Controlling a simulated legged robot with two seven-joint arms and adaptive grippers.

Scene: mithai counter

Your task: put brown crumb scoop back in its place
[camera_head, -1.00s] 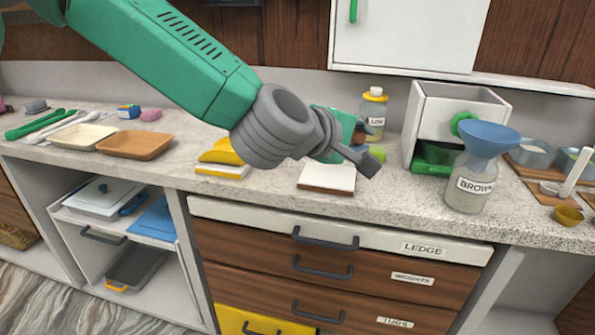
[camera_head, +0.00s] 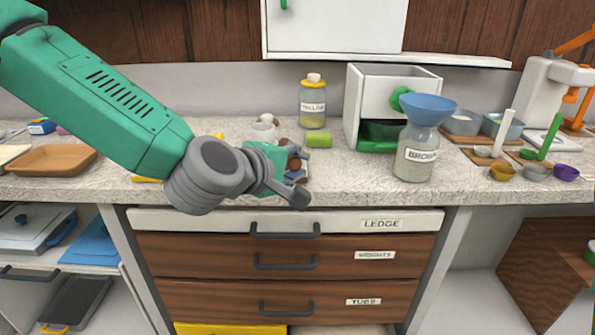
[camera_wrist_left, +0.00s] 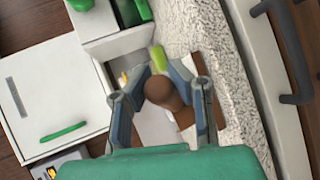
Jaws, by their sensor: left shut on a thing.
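My left gripper (camera_head: 298,178) is over the counter's front part, left of the jar marked BROWN (camera_head: 414,165). In the left wrist view, its fingers (camera_wrist_left: 168,92) are shut around a rounded brown piece (camera_wrist_left: 163,93), which looks like the brown crumb scoop. In the head view only small brown parts (camera_head: 297,165) show between the fingers; the rest is hidden by the gripper. The jar carries a blue funnel (camera_head: 428,108). My right gripper is not in view.
A white box with a green knob (camera_head: 402,98) stands behind the jar. A yellow-capped bottle (camera_head: 313,103) is at the back. Small coloured scoops, a yellow one (camera_head: 502,172) and a purple one (camera_head: 567,172), sit at the right. A brown tray (camera_head: 50,160) lies at the left.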

